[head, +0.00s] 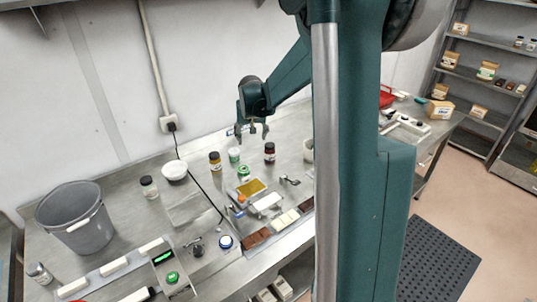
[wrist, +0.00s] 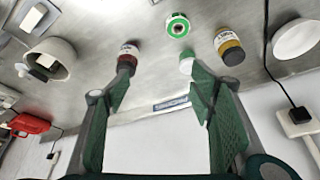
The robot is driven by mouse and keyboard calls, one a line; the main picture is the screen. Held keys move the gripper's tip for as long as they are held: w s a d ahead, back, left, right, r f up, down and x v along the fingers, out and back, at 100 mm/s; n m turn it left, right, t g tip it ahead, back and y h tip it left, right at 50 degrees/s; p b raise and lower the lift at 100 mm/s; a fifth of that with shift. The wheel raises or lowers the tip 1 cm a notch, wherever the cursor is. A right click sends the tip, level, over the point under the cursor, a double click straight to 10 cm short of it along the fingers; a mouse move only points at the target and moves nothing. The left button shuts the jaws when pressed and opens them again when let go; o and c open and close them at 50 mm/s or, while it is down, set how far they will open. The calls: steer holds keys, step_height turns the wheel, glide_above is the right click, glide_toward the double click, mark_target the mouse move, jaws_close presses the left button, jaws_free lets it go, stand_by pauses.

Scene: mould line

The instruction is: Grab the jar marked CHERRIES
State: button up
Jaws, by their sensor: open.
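A jar with dark red contents and a dark lid (head: 269,153) stands upright at the back of the steel table; its label is too small to read, so I cannot confirm CHERRIES. In the wrist view the dark red jar (wrist: 129,56) is just beyond the left finger's tip. A white jar with a green lid (head: 234,155) and a yellow jar with a dark lid (head: 215,161) stand to its left in the head view. My gripper (head: 252,132) is open and empty, above the table's back; its spread fingers also show in the wrist view (wrist: 160,76).
A green-and-white round item (head: 244,173) lies in front of the jars. A white bowl (head: 175,171), another jar (head: 149,187) and a grey bucket (head: 75,218) stand left. A black cable (head: 203,187) crosses the table. Trays with bars (head: 257,238) lie in front.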

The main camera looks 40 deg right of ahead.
mark_target(269, 145)
steer(key=shift+m+g, duration=0.4)
steer(key=shift+m, duration=0.5)
steer(key=w+d+f, duration=0.1)
steer(key=d+f, duration=0.3)
steer(key=w+d+f, duration=0.2)
steer(key=d+f, duration=0.2)
steer(key=d, duration=0.1)
steer(key=w+d+f, duration=0.2)
steer(key=d+f, duration=0.2)
steer(key=f, duration=0.1)
steer(key=shift+d+b, duration=0.2)
steer(key=shift+b, duration=0.15)
steer(key=shift+w+f, duration=0.1)
steer(key=shift+x, duration=1.2)
steer(key=shift+d+f, duration=0.1)
steer(key=shift+x, duration=2.5)
steer(key=shift+d, duration=0.15)
steer(key=c, duration=1.2)
